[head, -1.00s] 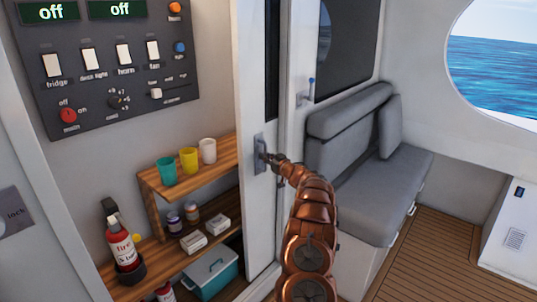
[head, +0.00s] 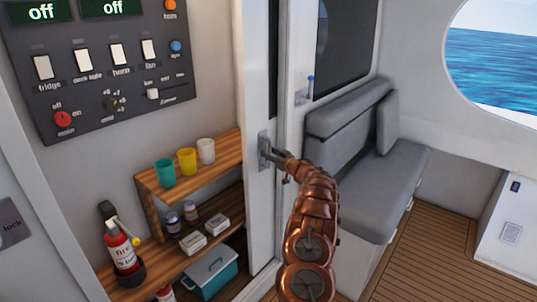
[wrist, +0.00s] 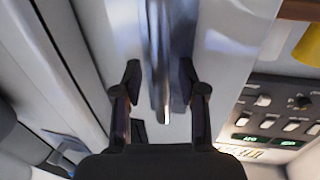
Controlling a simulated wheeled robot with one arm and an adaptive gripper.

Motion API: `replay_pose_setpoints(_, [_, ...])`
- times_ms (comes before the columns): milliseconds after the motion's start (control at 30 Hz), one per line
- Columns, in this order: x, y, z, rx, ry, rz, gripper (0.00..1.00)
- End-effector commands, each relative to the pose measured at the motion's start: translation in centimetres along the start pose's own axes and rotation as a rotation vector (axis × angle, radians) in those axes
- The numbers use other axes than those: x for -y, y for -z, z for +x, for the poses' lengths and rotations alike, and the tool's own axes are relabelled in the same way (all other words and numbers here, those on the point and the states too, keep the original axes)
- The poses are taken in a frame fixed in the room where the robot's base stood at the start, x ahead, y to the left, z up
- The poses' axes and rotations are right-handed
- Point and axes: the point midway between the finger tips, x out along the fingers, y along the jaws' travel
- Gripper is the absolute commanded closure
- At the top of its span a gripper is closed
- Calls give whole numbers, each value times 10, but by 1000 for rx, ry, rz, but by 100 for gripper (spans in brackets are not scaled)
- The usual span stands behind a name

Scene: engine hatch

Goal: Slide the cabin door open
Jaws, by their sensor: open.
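The cabin door (head: 258,215) is a white sliding panel with a dark window strip, standing right of the shelves with an opening on its left. Its metal handle (head: 264,150) is on the panel near shelf height. My gripper (head: 276,158) is at the handle, at the end of my copper-coloured arm. In the wrist view, the two dark fingers of my gripper (wrist: 160,80) are spread apart on either side of the upright handle bar (wrist: 159,55). The bar lies between them with gaps showing. Whether a finger touches the bar farther along is unclear.
Wooden shelves (head: 220,150) with cups, jars and boxes show through the opening. A switch panel (head: 100,65) and a fire extinguisher (head: 121,248) are on the left. A grey bench (head: 365,195) stands right of the door, with clear wooden floor (head: 425,255) beyond it.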

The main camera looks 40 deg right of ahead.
Motion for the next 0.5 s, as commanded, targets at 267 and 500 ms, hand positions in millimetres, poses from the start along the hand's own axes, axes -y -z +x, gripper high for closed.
replay_pose_setpoints(267, [1, 0, -1, 1, 1, 1, 59])
replay_pose_setpoints(500, [1, 0, -17, 1, 2, 1, 59])
